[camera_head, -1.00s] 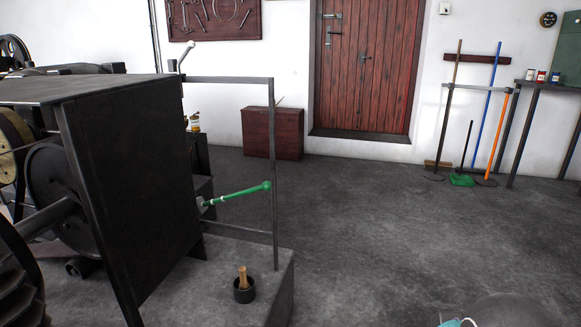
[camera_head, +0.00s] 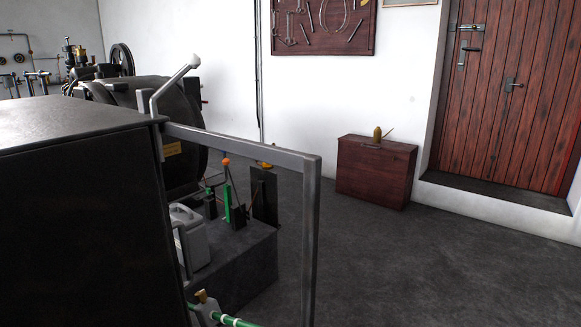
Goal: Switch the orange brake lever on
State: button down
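A lever with a small orange ball knob (camera_head: 226,161) stands behind the grey rail frame, left of centre. Its thin dark rod leans slightly and runs down beside a green upright piece (camera_head: 227,203) on a dark block (camera_head: 240,252). I take it for the orange brake lever; it is small in view, and I cannot tell its on or off position. My gripper is not in view.
A grey rail frame (camera_head: 309,240) stands close in front, with a large dark cabinet (camera_head: 80,230) at left. A grey canister (camera_head: 190,238) sits on the block. A green rod (camera_head: 232,321) is at the bottom. Floor right of the frame is clear, before a wooden chest (camera_head: 375,172).

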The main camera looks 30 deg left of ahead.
aim_at(226, 162)
jog(key=i, duration=2.55)
jog(key=u, duration=3.15)
jog(key=i, duration=0.65)
jog(key=z, duration=0.95)
